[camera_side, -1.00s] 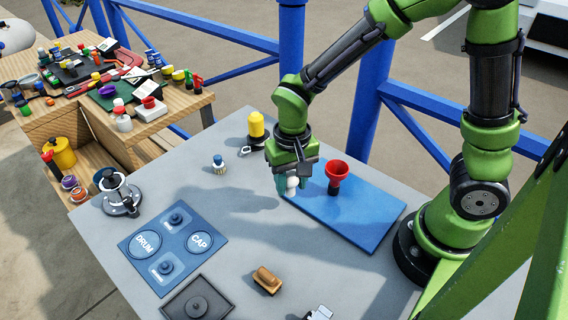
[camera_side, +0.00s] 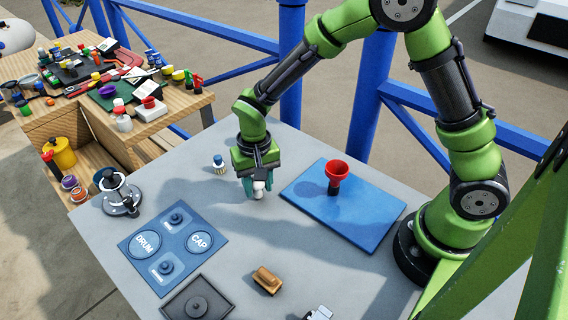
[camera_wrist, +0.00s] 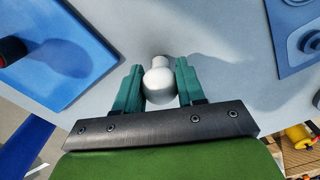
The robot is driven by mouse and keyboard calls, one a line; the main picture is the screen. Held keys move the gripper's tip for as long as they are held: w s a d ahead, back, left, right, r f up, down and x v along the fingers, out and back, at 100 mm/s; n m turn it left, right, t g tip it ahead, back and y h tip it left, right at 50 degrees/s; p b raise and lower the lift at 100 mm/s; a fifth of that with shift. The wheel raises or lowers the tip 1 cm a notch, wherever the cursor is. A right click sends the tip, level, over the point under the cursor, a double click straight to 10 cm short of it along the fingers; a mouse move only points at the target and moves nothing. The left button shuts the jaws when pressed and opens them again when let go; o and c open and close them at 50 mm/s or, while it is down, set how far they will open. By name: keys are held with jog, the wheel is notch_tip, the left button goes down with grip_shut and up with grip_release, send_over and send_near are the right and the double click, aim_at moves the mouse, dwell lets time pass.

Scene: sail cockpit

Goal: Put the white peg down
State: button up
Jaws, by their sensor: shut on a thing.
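The white peg (camera_side: 259,190) is between the teal fingers of my gripper (camera_side: 258,184), which is shut on it. In the wrist view the peg (camera_wrist: 159,82) shows a round white head with a narrower neck, between the two fingers of my gripper (camera_wrist: 158,88). The peg is over bare grey table, left of the blue board (camera_side: 362,237). Whether its lower end touches the table I cannot tell.
A red funnel-shaped piece (camera_side: 336,174) stands on the blue board. A blue panel marked DRUM and CAP (camera_side: 172,272) lies to the left.

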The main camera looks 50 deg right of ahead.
jog(key=shift+f, duration=0.1)
jog(key=o, duration=1)
notch_tip(320, 180, up, 11)
jog(key=s+d+r+t, duration=0.2)
jog(key=s+d+r, duration=0.1)
jog(key=s, duration=0.2)
jog(key=s+d+r+n+t+y, duration=0.1)
jog(key=s+d+r+t, duration=0.1)
jog(key=s+d+r, duration=0.1)
jog(key=s+d+r+t+y, duration=0.1)
jog(key=s+d+r+t, duration=0.1)
jog(key=s+r, duration=0.3)
jog(key=shift+s+d+r+t, duration=0.2)
jog(key=shift+s+t, duration=0.1)
jog(key=shift+s, duration=0.2)
jog(key=shift+s+d+r+t, duration=0.1)
jog(key=shift+s+d+t, duration=0.15)
jog(key=shift+s, duration=0.2)
